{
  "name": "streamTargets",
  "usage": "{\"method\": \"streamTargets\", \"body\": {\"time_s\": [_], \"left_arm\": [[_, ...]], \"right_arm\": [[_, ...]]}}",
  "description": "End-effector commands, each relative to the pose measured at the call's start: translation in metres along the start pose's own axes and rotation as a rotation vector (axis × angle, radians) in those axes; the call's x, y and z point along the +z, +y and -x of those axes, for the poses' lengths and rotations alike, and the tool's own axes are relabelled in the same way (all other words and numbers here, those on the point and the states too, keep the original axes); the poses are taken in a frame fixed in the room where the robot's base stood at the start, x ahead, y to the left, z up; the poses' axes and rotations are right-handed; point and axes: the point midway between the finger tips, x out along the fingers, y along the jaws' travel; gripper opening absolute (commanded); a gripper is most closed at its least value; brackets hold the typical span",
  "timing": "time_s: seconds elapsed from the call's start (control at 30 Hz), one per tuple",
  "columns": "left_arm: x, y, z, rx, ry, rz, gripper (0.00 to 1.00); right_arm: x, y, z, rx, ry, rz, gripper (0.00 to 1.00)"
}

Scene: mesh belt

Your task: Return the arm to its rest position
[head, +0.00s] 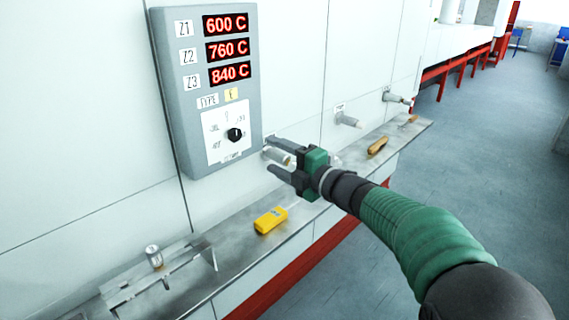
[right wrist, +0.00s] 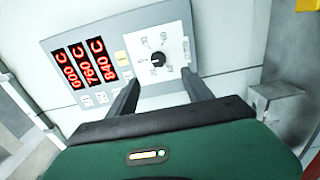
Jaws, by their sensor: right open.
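My right gripper (head: 272,158) is open and empty, in front of the wall just below and right of the grey control panel (head: 170,70). The panel shows 600 C, 760 C and 840 C in red and has a black knob (head: 235,134). In the right wrist view my right gripper's fingers (right wrist: 163,92) are apart, with the panel beyond them and the knob (right wrist: 158,58) between them. I cannot tell how far the fingertips are from the panel. My left gripper is not in view.
A metal ledge (head: 225,222) runs along the white wall below the panel. On it are a yellow handheld device (head: 271,219), a small metal cylinder (head: 154,256) by a bracket, and a brown object (head: 378,146). Pipe fittings (head: 348,120) stick out of the wall. The floor at right is clear.

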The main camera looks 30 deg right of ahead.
Motion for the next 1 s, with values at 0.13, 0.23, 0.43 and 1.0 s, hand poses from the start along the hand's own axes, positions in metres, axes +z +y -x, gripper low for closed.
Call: {"method": "streamTargets", "body": {"time_s": [0.13, 0.23, 0.43, 1.0], "left_arm": [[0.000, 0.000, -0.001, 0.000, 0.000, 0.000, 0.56], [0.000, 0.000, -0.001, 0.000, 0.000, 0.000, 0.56], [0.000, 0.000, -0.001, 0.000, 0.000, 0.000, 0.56], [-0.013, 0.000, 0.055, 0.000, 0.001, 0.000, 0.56]], "right_arm": [[0.000, -0.001, 0.022, -0.001, -0.001, 0.000, 0.59], [0.000, -0.001, 0.028, -0.002, 0.000, 0.000, 0.59], [0.000, -0.001, 0.028, -0.002, 0.000, 0.000, 0.59], [-0.023, -0.148, 0.074, -0.356, -0.645, -0.956, 0.59]]}}
